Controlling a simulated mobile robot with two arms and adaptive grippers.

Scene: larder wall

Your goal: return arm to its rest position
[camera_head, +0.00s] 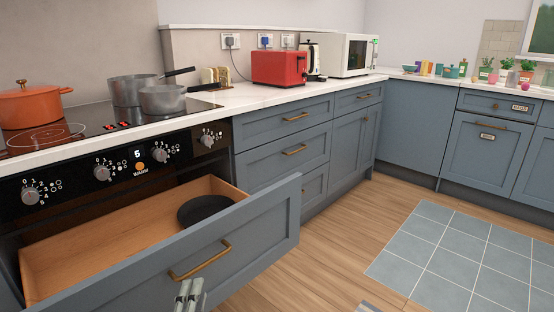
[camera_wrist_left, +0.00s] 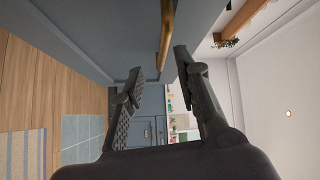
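My left gripper (camera_head: 190,292) shows at the bottom edge of the head view, just in front of the open drawer's face and below its brass handle (camera_head: 200,260). In the left wrist view the gripper (camera_wrist_left: 158,62) is open, its two dark fingers apart. The brass handle (camera_wrist_left: 167,30) shows in line with the gap between the fingertips, and nothing is gripped. My right gripper is in neither view.
The drawer (camera_head: 262,222) under the oven stands pulled out, with a dark pan (camera_head: 204,208) inside. An orange pot (camera_head: 30,104) and grey pans stand on the hob above. The wooden floor (camera_head: 335,230) to the right is clear, with a tiled mat (camera_head: 455,255).

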